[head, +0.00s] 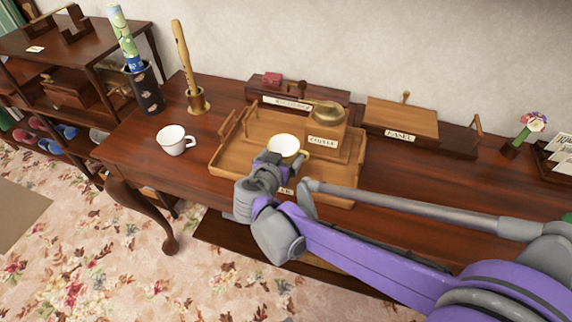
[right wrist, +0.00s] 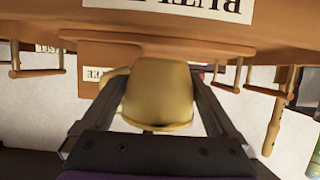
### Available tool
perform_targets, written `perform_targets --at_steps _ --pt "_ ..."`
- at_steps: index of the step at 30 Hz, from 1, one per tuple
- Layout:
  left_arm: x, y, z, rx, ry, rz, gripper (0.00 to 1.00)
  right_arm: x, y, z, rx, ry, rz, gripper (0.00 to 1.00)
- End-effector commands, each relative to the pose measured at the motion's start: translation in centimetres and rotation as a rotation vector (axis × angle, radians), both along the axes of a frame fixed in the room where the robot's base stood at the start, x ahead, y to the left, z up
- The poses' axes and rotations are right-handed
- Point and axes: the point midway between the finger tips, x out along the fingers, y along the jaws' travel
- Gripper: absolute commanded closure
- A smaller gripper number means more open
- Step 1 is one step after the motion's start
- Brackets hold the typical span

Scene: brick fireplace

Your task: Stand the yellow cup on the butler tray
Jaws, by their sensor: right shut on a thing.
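The yellow cup (head: 284,144) is upright in my right gripper (head: 276,157), above the front part of the wooden butler tray (head: 218,158). In the right wrist view, which is upside down, the cup (right wrist: 158,92) sits between the two fingers of the gripper (right wrist: 158,108). The tray's front wall with its label (right wrist: 195,8) fills the top of that view. I cannot tell whether the cup's base touches the tray floor. My left gripper is not in view.
A white cup (head: 175,140) stands on the table left of the tray. A holder with a wooden flute (head: 187,70) is behind it. A labelled wooden case (head: 402,117) stands at right.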

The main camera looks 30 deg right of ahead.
Motion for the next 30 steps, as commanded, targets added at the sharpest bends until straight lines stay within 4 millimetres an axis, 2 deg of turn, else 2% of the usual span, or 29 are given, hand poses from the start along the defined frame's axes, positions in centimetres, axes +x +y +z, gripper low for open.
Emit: perform_targets --at_steps 10,21,22,23,30 --pt "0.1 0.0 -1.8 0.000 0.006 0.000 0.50 0.0 0.0 -4.0 0.000 0.000 0.000 0.69" --pt "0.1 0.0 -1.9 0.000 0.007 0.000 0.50 0.0 0.0 -4.3 -0.001 -0.001 0.000 0.69" --pt "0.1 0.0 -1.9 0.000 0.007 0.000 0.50 0.0 0.0 -4.3 0.000 0.000 0.000 0.05" --pt "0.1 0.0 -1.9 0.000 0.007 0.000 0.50 0.0 0.0 -4.2 -0.001 -0.001 0.000 0.00" --pt "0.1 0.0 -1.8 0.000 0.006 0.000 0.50 0.0 0.0 -4.1 -0.001 -0.001 0.000 0.00"
